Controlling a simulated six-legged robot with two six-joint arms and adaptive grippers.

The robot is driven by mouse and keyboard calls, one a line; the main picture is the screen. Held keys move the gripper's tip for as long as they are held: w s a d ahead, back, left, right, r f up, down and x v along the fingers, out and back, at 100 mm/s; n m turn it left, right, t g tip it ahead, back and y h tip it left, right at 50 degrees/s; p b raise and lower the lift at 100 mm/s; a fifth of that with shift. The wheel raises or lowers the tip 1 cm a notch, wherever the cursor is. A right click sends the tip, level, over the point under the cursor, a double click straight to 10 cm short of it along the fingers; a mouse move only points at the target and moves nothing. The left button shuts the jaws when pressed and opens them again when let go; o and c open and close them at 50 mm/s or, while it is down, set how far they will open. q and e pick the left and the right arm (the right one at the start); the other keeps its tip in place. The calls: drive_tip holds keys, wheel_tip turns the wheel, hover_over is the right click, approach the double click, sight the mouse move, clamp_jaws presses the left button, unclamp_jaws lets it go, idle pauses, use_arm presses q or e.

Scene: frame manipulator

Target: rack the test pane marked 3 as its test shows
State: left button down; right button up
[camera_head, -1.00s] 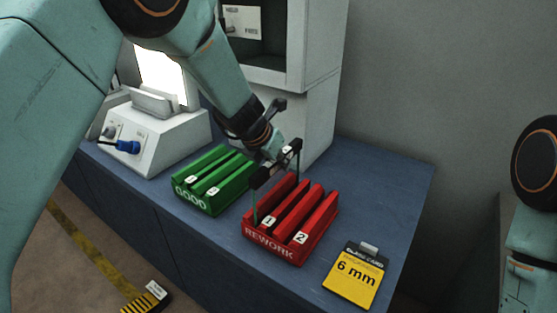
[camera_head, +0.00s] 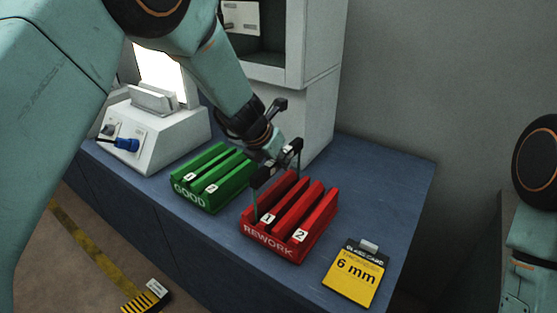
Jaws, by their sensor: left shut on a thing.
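My left gripper (camera_head: 276,166) is shut on a thin, clear pane, of which mostly the dark top edge and thin greenish side edges show. The pane stands upright at the left slot of the red REWORK rack (camera_head: 313,215), the slot tagged 1. Its lower edge meets the rack there; I cannot tell how deep it sits. No mark on the pane is readable. The green GOOD rack (camera_head: 208,207) stands to the left with two tagged slots and no pane visible in it. My right gripper is out of view.
A yellow 6 mm card (camera_head: 355,277) lies at the blue bench's (camera_head: 400,175) front right. A white device with a blue plug (camera_head: 127,145) and bright panel (camera_head: 160,72) stands left. A grey cabinet (camera_head: 315,70) rises close behind the racks.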

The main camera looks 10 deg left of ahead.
use_arm(q)
drive_tip(key=shift+s+a, duration=0.1)
drive_tip(key=shift+s, duration=0.05)
drive_tip(key=c, duration=1.2)
unclamp_jaws()
drive_tip(key=shift+f, duration=0.15)
drive_tip(key=shift+o, duration=0.4)
drive_tip(key=shift+s, duration=0.1)
